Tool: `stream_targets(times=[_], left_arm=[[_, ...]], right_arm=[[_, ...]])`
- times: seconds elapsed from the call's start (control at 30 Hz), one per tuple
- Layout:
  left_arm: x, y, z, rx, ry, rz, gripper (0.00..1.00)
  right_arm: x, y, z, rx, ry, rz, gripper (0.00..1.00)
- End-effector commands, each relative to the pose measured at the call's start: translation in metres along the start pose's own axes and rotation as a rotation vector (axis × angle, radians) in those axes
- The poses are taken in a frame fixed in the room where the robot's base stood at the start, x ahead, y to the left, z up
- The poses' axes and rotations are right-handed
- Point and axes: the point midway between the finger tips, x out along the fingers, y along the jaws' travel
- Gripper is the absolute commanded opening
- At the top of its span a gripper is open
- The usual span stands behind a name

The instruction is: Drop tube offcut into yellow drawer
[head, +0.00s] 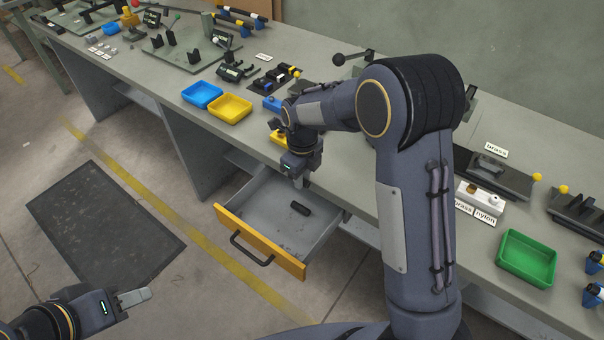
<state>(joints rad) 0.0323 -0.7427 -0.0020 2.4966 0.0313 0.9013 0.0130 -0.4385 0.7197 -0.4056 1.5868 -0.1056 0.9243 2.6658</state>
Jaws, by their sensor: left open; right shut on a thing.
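The yellow drawer (260,240) is pulled out from under the bench, with a yellow front, a black handle and a grey inside. My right gripper (301,184) points down over the drawer's inner part, near the bench edge. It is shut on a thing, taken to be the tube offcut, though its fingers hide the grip. A short dark cylinder (300,208) shows just below the fingertips against the drawer floor. I cannot tell whether this is the offcut or whether it touches the fingers. My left gripper (134,297) is open, low over the floor at the lower left.
Blue (202,94) and yellow (230,107) trays stand on the grey bench (330,180) behind the drawer. A green tray (527,257) stands at the right. Fixtures and tools fill the bench's back. A dark mat (103,222) lies on the floor left of the drawer.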

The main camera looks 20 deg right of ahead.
Motion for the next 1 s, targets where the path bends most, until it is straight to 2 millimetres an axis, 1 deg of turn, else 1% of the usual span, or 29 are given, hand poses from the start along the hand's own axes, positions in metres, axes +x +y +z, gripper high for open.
stream_targets(times=[0.03, 0.27, 0.3, 0.47, 0.77, 0.87, 1.0], left_arm=[[0.002, -0.001, 0.001, 0.0, 0.0, 0.0, 0.4], [0.001, 0.0, 0.0, 0.0, 0.0, 0.0, 0.4], [0.001, 0.0, 0.0, 0.0, 0.0, 0.0, 0.4], [0.001, 0.0, 0.0, 0.0, 0.0, 0.0, 0.4], [0.001, -0.001, 0.0, 0.0, 0.0, 0.0, 0.4], [0.001, -0.001, 0.001, 0.0, 0.0, 0.0, 0.4], [0.002, -0.001, 0.001, 0.0, 0.0, 0.0, 0.4]], right_arm=[[0.003, 0.0, 0.0, 0.0, 0.0, 0.0, 0.0], [0.001, 0.0, 0.0, 0.0, -0.001, 0.0, 0.0], [0.001, 0.0, 0.0, 0.0, -0.001, -0.001, 0.24], [0.001, 0.0, 0.0, -0.001, -0.001, -0.001, 0.45], [-0.001, 0.0, 0.001, -0.001, -0.002, -0.001, 0.45], [-0.012, 0.0, 0.002, -0.002, -0.006, -0.003, 0.45], [-0.036, 0.0, 0.001, -0.002, -0.006, -0.004, 0.45]])
